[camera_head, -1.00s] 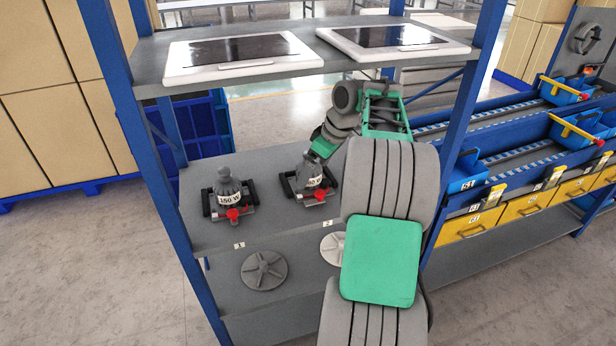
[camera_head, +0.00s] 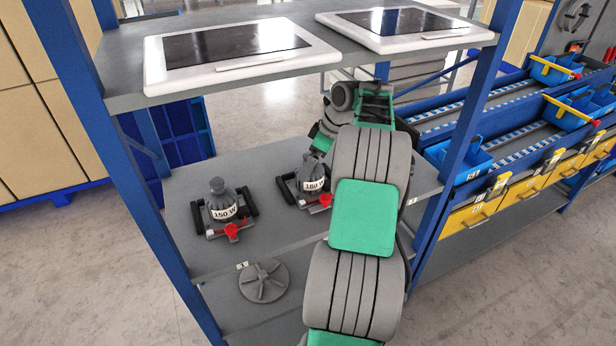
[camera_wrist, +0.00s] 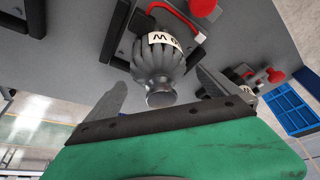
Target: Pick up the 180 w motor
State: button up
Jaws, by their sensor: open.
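The 180 W motor (camera_head: 313,172), grey with a white label, stands upright in a black holder with a red knob on the middle shelf (camera_head: 262,165). My arm covers part of its right side. In the wrist view the motor (camera_wrist: 163,68) lies between the two fingers of my gripper (camera_wrist: 162,80), with its neck towards the palm. The fingers are open, with a gap on each side of it.
Two white-framed tablets (camera_head: 225,76) (camera_head: 440,37) lie on the upper shelf above the motors. A grey finned disc (camera_head: 264,281) lies on the lower shelf. Blue rack posts (camera_head: 465,140) flank the shelves. Blue bins (camera_head: 462,158) stand on a rack to the right.

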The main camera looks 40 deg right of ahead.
jog(key=x, duration=0.4)
jog(key=shift+w+f, duration=0.1)
jog(key=shift+f, duration=0.1)
jog(key=shift+c, duration=0.3)
jog(key=c, duration=2)
jog(key=shift+o, duration=0.2)
jog(key=shift+d+r, duration=0.1)
jog(key=shift+r, duration=0.15)
